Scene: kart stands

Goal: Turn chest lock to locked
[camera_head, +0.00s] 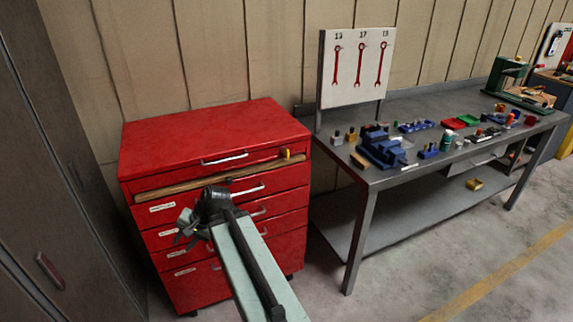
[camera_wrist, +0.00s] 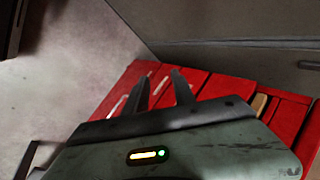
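The red tool chest (camera_head: 222,128) stands against the wall at the left in the head view. Its drawers with pale handles face me. A small yellow piece (camera_head: 286,154) sits at the upper right of its front; I cannot tell whether it is the lock, nor which way it is turned. My gripper (camera_head: 184,228) is in front of the left part of the drawers, apart from the yellow piece. In the wrist view its two dark fingers (camera_wrist: 160,84) stand apart with nothing between them, and the red drawer fronts (camera_wrist: 217,88) lie beyond.
A wooden strip (camera_head: 165,192) runs across the chest front. A dark cabinet (camera_head: 60,200) stands close at the left. A metal workbench (camera_head: 420,165) with vises and small parts stands at the right. The floor (camera_head: 440,260) before the bench is clear.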

